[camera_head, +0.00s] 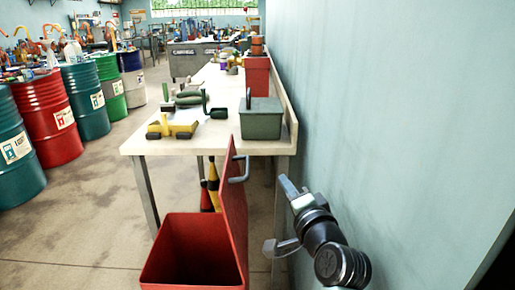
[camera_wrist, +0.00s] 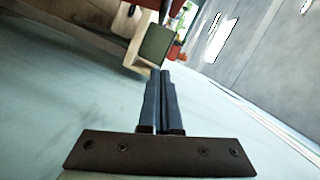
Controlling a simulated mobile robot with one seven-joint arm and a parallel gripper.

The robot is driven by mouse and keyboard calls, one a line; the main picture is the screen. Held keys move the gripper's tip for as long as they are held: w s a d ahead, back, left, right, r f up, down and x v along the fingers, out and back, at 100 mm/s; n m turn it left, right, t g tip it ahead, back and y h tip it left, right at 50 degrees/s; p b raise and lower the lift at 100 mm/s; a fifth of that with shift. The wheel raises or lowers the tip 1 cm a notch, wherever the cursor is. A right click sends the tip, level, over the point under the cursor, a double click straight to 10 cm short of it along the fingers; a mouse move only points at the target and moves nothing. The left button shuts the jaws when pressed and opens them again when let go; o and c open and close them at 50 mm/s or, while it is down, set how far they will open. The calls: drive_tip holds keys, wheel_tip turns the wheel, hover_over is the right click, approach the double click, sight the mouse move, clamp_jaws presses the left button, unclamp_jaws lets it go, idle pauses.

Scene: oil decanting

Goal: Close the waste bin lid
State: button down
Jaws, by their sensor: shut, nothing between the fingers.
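A red waste bin (camera_head: 190,252) stands on the floor at the bottom of the head view, its dark inside showing. Its red lid (camera_head: 235,215) stands upright, open, hinged at the bin's right side, with a grey handle (camera_head: 239,168) near its top. My gripper (camera_head: 289,188) is to the right of the lid, apart from it, between the lid and the wall. In the wrist view my gripper (camera_wrist: 164,73) has its two dark fingers together with nothing between them. A red surface at the wrist view's upper edge cannot be identified for certain.
A long white workbench (camera_head: 150,147) stands behind the bin, carrying a green box (camera_head: 261,120), yellow tools (camera_head: 172,128) and a red container (camera_head: 257,75). A blue wall (camera_head: 400,110) is close on the right. Drums (camera_head: 50,120) line the left; floor between is clear.

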drive_tip(key=w+a+f+b, duration=0.2)
drive_tip(key=w+a, duration=0.4)
drive_tip(key=w, duration=0.3)
drive_tip(key=shift+w, duration=0.3)
drive_tip(key=shift+f, duration=0.1)
drive_tip(key=shift+a, duration=0.1)
